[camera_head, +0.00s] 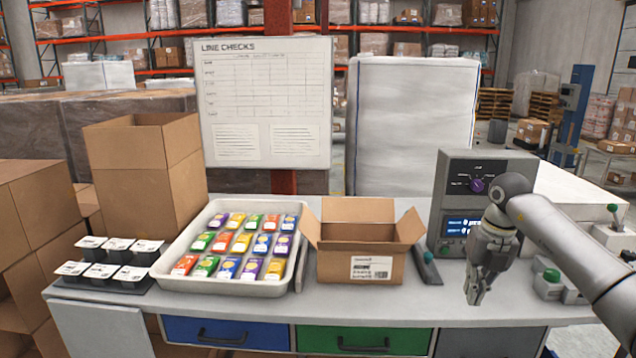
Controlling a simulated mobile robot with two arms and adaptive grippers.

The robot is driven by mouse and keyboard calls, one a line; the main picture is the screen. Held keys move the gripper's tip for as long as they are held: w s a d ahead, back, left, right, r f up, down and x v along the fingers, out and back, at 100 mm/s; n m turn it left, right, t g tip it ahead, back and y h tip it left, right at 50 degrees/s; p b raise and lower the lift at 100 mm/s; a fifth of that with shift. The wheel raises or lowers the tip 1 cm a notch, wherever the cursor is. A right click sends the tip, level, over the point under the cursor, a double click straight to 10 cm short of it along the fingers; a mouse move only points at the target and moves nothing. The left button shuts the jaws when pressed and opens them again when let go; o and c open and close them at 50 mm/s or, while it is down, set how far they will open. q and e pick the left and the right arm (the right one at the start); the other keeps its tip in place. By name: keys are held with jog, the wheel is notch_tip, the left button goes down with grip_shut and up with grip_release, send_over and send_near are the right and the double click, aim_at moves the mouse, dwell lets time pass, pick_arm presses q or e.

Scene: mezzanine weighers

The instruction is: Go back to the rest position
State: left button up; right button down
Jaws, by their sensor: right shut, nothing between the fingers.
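My right gripper (475,290) hangs at the right of the workbench (450,312), its fingers pointing down and shut with nothing between them. It is in front of the grey control box (478,190) with a purple knob and a small blue display. My right arm comes in from the right edge. It is apart from the open cardboard box (340,265) to its left. How far the fingertips are above the bench is hard to tell. My left gripper is not in view.
A white tray (166,272) of colourful packets stands left of the box. Several labelled cups sit in a black holder (95,283) at the far left. A tall open carton (140,190) stands behind. Green-topped devices (548,284) are right of my gripper.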

jog(key=a+f+m+t+y, duration=0.25)
jog(key=a+f+y, duration=0.85)
jog(key=a+f, duration=0.8)
notch_tip(320, 180, down, 10)
jog(key=a+m+t, duration=0.1)
jog(key=m+t, duration=0.5)
jog(key=m, duration=0.3)
jog(key=s+d+f+m+h, duration=0.4)
jog(key=s+f+m, duration=0.4)
jog(key=f, duration=0.4)
jog(key=s+d+f+m+h, duration=0.5)
jog(key=s+f, duration=0.5)
jog(key=f, duration=0.3)
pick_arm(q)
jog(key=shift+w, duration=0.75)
pick_arm(e)
jog(key=s+f+m+g+h, duration=0.1)
jog(key=s+f, duration=0.3)
jog(key=s, duration=0.8)
jog(key=s+d+f+m+g+h, duration=0.1)
jog(key=s+f+m+g, duration=0.2)
jog(key=s, duration=1)
jog(key=s+d+f+m+g, duration=0.1)
jog(key=s+f+m+g, duration=0.2)
jog(key=s, duration=0.9)
notch_tip(320, 180, down, 3)
jog(key=shift+s+f+g+h, duration=0.2)
jog(key=shift+s+g+h, duration=0.2)
jog(key=shift+g, duration=0.25)
